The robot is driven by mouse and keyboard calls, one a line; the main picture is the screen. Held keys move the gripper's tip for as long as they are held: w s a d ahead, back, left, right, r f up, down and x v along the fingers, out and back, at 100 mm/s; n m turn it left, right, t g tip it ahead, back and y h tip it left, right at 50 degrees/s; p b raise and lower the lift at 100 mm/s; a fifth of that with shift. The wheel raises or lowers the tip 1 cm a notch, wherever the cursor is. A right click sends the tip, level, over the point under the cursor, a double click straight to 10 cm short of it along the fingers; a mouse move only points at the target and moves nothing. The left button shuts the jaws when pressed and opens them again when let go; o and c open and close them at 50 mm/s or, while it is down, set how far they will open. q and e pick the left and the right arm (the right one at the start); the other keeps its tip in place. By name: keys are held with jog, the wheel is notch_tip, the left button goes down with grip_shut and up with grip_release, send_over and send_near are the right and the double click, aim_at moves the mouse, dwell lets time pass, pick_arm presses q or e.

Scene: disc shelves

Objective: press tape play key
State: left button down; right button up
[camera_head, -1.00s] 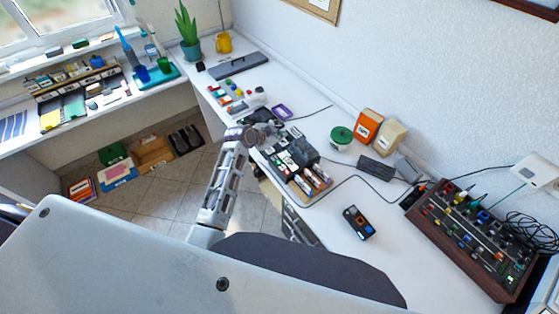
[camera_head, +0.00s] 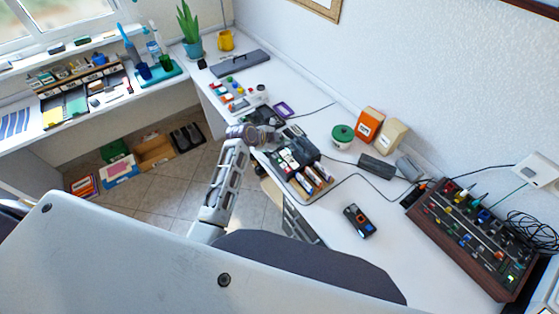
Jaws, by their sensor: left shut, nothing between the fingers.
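A dark boxy device (camera_head: 292,153) with pale and coloured pieces on its top sits on the white desk near its front edge. It may be the tape player, but I cannot make out its play key. My left gripper (camera_head: 274,134) is shut and empty, over the desk at the far left end of this device. Whether it touches the device cannot be told at this size. Another dark item (camera_head: 264,115) lies just beyond my gripper. My right gripper is not in view.
Several small cylinders (camera_head: 312,180) lie at the device's near end. A small black handheld unit (camera_head: 359,220) and a wood-sided mixer (camera_head: 470,238) stand to the right. A green round tin (camera_head: 342,135) and an orange box (camera_head: 368,125) stand behind. Cables cross the desk.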

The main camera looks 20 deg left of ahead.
pick_arm(q)
jog(key=shift+f, duration=0.25)
jog(key=b, duration=0.6)
send_over(281, 162)
jog(key=shift+f, duration=2.8)
jog(key=shift+f+b, duration=0.7)
jog(key=shift+f, duration=0.65)
jog(key=shift+f, duration=0.85)
jog(key=shift+r, duration=0.15)
jog(key=shift+r+p, duration=0.6)
jog(key=shift+r, duration=0.1)
jog(key=shift+r, duration=0.15)
jog(key=shift+r+p, duration=2.25)
jog(key=shift+r, duration=0.1)
